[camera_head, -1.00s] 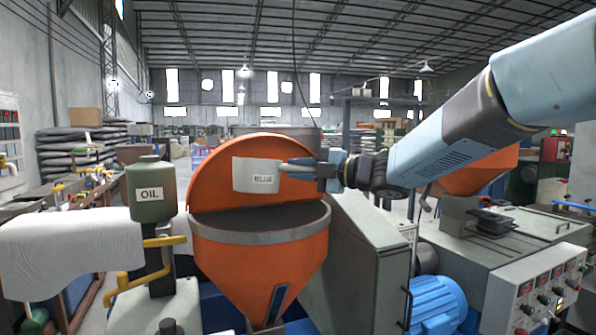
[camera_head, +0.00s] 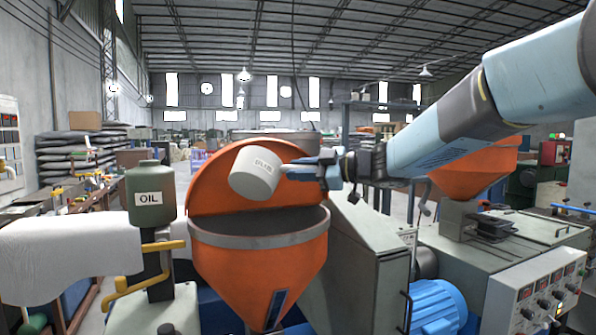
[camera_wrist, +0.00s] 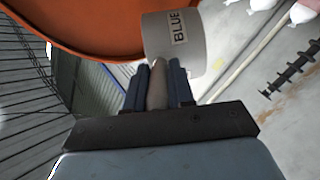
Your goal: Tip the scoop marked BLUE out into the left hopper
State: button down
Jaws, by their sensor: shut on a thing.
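The light grey scoop (camera_head: 256,172) is tilted over the left hopper, in front of its raised orange lid (camera_head: 215,165). Its label reads BLUE in the wrist view (camera_wrist: 172,45). My gripper (camera_head: 322,170) is shut on the scoop's handle, and the wrist view shows the handle between the two fingers (camera_wrist: 158,85). The left hopper (camera_head: 255,262) is an orange cone with a grey rim and an open top. The scoop's mouth and contents are hidden, and no falling material shows.
A green OIL tank (camera_head: 151,192) with yellow pipes stands left of the hopper. A second orange hopper (camera_head: 475,172) is at the right behind my arm. A grey machine housing (camera_head: 365,265) and a blue motor (camera_head: 437,306) stand right of the left hopper.

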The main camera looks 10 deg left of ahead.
jog(key=shift+w+f+m, duration=0.1)
jog(key=shift+w+m, duration=0.2)
jog(key=shift+m, duration=0.4)
jog(key=w+f+m+g, duration=0.2)
jog(key=w+f+m, duration=0.2)
jog(key=f+m, duration=0.2)
jog(key=shift+w+d+m, duration=0.25)
jog(key=shift+d+m, duration=0.15)
jog(key=shift+m, duration=0.7)
jog(key=shift+f, duration=0.1)
dwell(1.2)
